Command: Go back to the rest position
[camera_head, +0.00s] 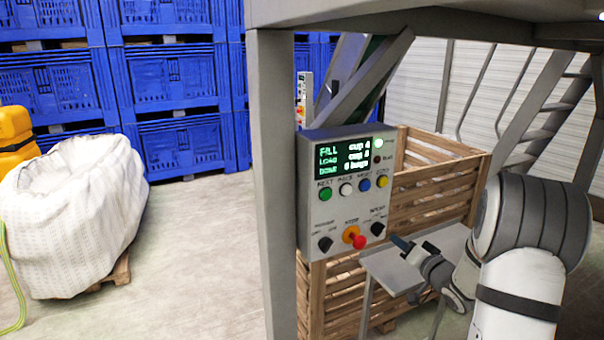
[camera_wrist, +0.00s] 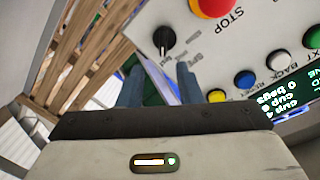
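My gripper (camera_head: 402,246) is in front of the lower right of a grey control box (camera_head: 318,215). In the wrist view its two blue-grey fingers (camera_wrist: 159,70) stand apart with nothing held between them. A black knob (camera_wrist: 164,40) shows just beyond the fingertips, and I see no contact with it. The red stop button (camera_wrist: 213,6) is at the top of the wrist view; in the head view it sits low on the box (camera_head: 359,241). My arm reaches in from the right.
The box hangs on a grey steel post (camera_head: 273,180). Its lit screen (camera_head: 343,157) is above several coloured buttons. A wooden crate (camera_head: 425,190) and a grey metal table (camera_head: 400,275) stand behind my gripper. A white bulk bag (camera_head: 70,215) is at left, with open floor between.

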